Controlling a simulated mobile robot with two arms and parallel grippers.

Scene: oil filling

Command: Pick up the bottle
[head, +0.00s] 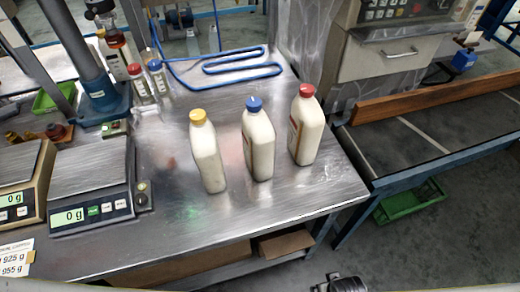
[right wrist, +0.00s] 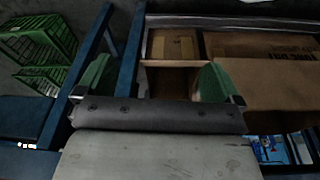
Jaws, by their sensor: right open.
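Three milk-white bottles stand upright in a slanting row on the metal table (head: 270,212) in the head view. One has a yellow cap (head: 207,155), the middle one a blue cap (head: 258,142), and the one on the right a red cap (head: 306,128). In the right wrist view my right gripper (right wrist: 156,85) is open, its two green fingers wide apart with nothing between them. It faces the boxes under the table, and no bottle shows in that view. My left gripper is not in view.
Two scales (head: 92,180) stand at the left of the table. A blue looped tube (head: 235,68) lies behind the bottles. Cardboard boxes (right wrist: 265,70) sit on a low shelf. A green crate (head: 410,200) is below the conveyor (head: 440,130). The table front is clear.

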